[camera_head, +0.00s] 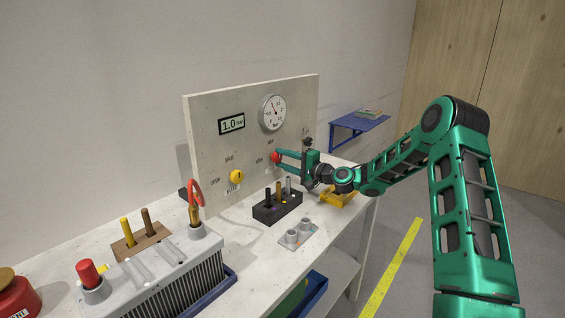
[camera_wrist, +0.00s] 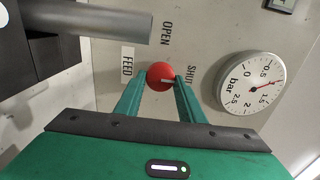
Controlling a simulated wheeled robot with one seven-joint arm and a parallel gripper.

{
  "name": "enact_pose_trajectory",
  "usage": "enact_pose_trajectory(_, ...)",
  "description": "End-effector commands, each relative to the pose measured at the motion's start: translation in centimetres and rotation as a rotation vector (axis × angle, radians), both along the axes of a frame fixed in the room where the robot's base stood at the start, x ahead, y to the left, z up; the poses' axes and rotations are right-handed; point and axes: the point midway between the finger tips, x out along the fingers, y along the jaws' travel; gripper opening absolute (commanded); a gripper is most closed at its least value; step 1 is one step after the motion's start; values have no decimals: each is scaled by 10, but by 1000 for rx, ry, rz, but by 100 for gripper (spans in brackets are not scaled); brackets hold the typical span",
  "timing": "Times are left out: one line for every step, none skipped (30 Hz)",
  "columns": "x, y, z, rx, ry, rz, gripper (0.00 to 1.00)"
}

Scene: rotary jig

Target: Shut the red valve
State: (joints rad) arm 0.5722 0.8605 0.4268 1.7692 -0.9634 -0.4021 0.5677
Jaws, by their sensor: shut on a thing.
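The red valve (camera_head: 275,157) is a round knob on the upright pale panel (camera_head: 205,130). My gripper (camera_head: 277,156) reaches it from the right, with its green fingers on either side of the knob. In the wrist view the red valve (camera_wrist: 160,74) sits between the fingertips of my gripper (camera_wrist: 161,80), which is shut on it.
A yellow knob (camera_head: 237,176) is on the panel left of the red valve. On the bench below stand a black block with pegs (camera_head: 277,207), a plate with grey cups (camera_head: 297,236) and a yellow piece (camera_head: 338,197). A grey finned unit (camera_head: 170,270) fills the front left.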

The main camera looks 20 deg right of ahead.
Motion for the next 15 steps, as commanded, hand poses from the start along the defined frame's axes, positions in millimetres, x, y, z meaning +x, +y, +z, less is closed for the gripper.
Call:
enact_pose_trajectory(1, -7, -4, -1, 7, -12, 13)
enact_pose_trajectory(2, -7, -4, 1, 8, -12, 13)
enact_pose_trajectory(2, -7, -4, 4, 10, -12, 13)
enact_pose_trajectory(2, -7, -4, 4, 12, -12, 13)
enact_pose_trajectory(1, -7, -4, 5, 12, -12, 13)
enact_pose_trajectory(1, -7, -4, 5, 12, -12, 13)
enact_pose_trajectory(2, -7, -4, 6, 13, -13, 13)
enact_pose_trajectory(1, -7, -4, 6, 13, -13, 13)
enact_pose_trajectory(2, -7, -4, 6, 13, -13, 13)
enact_pose_trajectory(1, -7, -4, 6, 13, -13, 13)
enact_pose_trajectory(2, -7, -4, 5, 12, -13, 13)
enact_pose_trajectory(1, -7, -4, 5, 12, -13, 13)
enact_pose_trajectory(1, -7, -4, 5, 12, -13, 13)
enact_pose_trajectory(1, -7, -4, 4, 13, -13, 13)
enact_pose_trajectory(1, -8, -5, 4, 13, -13, 40)
